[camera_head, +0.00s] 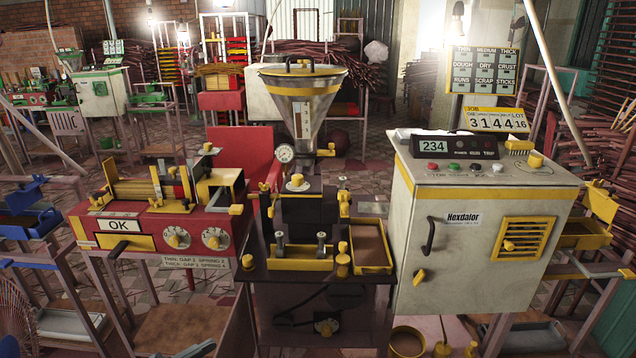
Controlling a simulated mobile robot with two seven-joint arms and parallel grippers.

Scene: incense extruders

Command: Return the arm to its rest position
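Neither of my grippers shows in the head view, and I make out no arm of mine for certain. An extruder with a steel hopper (305,112) and a round pressure gauge (284,153) stands in the middle, on a dark table (312,262). A red machine (150,228) with an "OK" plate (124,224) and two dials stands to its left. A pale control cabinet (480,230) marked "Hexdalor" stands to its right, with a display (433,146) reading 234.
A yellow-rimmed tray (370,268) sits right of the extruder. A bucket (407,341) stands on the floor below the cabinet. Racks of sticks (310,48) line the back. Tiled floor (110,172) shows between machines.

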